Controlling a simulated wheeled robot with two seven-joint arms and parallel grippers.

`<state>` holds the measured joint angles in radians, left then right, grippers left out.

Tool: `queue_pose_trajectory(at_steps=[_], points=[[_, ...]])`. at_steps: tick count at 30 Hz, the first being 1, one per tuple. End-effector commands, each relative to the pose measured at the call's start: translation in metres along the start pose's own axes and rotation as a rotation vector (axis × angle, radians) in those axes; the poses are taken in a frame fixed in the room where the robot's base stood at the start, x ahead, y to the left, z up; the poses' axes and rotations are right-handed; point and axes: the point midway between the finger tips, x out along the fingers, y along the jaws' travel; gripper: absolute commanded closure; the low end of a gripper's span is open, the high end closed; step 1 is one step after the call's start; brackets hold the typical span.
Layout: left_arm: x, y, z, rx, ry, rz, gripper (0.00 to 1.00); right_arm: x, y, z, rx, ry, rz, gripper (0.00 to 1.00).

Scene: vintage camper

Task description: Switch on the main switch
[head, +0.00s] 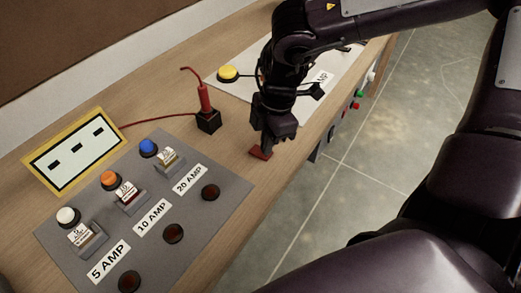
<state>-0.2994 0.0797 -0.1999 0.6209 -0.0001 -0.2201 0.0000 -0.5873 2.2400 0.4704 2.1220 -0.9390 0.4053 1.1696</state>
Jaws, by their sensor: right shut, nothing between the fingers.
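My right gripper (270,143) points down over the wooden bench, shut, with nothing held. Its fingertips are right at a small flat red piece (260,154) near the bench's front edge, partly hidden by the fingers; I cannot tell whether they touch. No label shows which part is the main switch. A grey panel (205,231) at the lower left carries switches marked 5 AMP (87,237), 10 AMP (127,196) and 20 AMP (168,159). Dark round lamps (173,233) sit in front of them. My left gripper is not in view.
A black block (208,121) holding a red probe (204,98) stands left of my gripper. A yellow-framed display (71,152) lies behind the grey panel. A white sheet with a yellow button (228,74) is partly hidden by my arm. Floor (375,140) lies beyond the bench edge.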

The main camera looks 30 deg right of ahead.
Motion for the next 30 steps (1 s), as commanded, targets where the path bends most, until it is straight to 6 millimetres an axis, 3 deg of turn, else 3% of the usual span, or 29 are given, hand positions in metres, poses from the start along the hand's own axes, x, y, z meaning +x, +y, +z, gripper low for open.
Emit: queue_pose_trajectory(at_steps=[21, 30], points=[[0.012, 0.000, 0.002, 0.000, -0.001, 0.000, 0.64, 0.011, 0.000, 0.002, 0.000, 0.000, 0.000, 1.00], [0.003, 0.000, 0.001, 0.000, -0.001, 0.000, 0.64, -0.002, 0.000, 0.000, 0.000, 0.000, 0.000, 1.00]])
